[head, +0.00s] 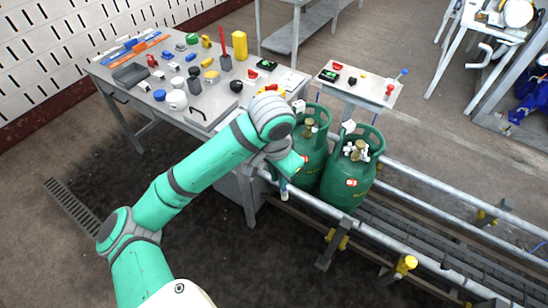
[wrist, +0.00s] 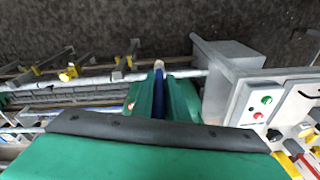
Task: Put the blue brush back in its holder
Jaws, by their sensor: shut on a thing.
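My gripper (wrist: 162,98) has its green fingers closed around the blue brush (wrist: 160,92), whose pale tip shows beyond them in the wrist view. In the head view my gripper (head: 285,172) hangs beside the left green gas cylinder (head: 312,152), near the conveyor's near rail. The brush's pale lower end (head: 284,187) shows just below it. I cannot tell for sure which thing is the brush's holder. A dark cup (head: 225,63) with a red handle standing in it is on the workbench.
The workbench (head: 128,98) is crowded with tools and small parts. A small side table (head: 375,92) stands behind the cylinders, with a blue-topped piece at its right edge. A second green cylinder (head: 348,180) stands on the conveyor (head: 430,235), which runs to the lower right.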

